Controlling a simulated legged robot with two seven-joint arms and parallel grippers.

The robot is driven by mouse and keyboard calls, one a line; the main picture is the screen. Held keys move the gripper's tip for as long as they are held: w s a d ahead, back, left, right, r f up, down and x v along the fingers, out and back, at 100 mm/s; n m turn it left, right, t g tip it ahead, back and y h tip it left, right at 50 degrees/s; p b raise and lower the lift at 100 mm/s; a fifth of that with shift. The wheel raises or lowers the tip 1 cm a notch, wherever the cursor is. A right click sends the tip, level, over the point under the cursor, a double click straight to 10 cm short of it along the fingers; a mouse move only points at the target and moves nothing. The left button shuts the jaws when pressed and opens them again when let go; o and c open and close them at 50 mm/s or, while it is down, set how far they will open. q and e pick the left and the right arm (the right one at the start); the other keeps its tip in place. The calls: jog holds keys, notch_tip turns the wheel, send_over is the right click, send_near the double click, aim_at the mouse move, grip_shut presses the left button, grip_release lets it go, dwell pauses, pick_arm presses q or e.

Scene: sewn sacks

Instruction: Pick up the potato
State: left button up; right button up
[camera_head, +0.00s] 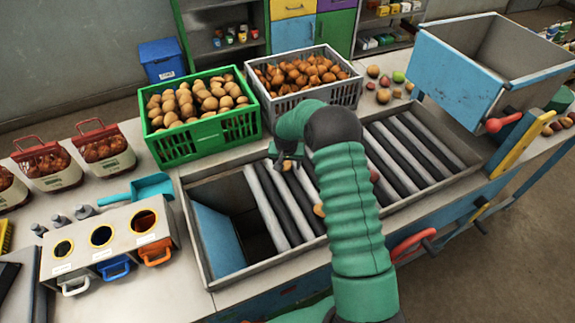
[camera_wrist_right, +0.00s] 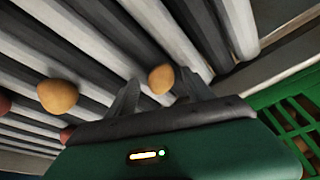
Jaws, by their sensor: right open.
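In the right wrist view a small tan potato (camera_wrist_right: 160,79) lies on the rollers, framed between the spread fingertips of my right gripper (camera_wrist_right: 158,97). The gripper is open and holds nothing; whether the fingers touch this potato I cannot tell. A larger yellow-tan potato (camera_wrist_right: 57,97) lies on the rollers to the left. In the head view my right gripper (camera_head: 287,158) hangs over the left part of the roller table, its fingers mostly hidden by its own arm. A tan potato (camera_head: 319,210) shows beside my forearm. My left gripper is not in view.
A green crate (camera_head: 205,146) of potatoes and a grey crate (camera_head: 312,101) of brown onions stand behind the roller table (camera_head: 415,145). An open bay (camera_head: 220,240) lies left of the rollers. A blue hopper (camera_head: 455,80) stands right, and a box with three holes (camera_head: 105,262) left.

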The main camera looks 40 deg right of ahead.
jog(key=shift+a+r, duration=0.15)
jog(key=shift+a, duration=0.2)
jog(key=c, duration=0.6)
grip_shut()
jog(key=shift+d, duration=0.15)
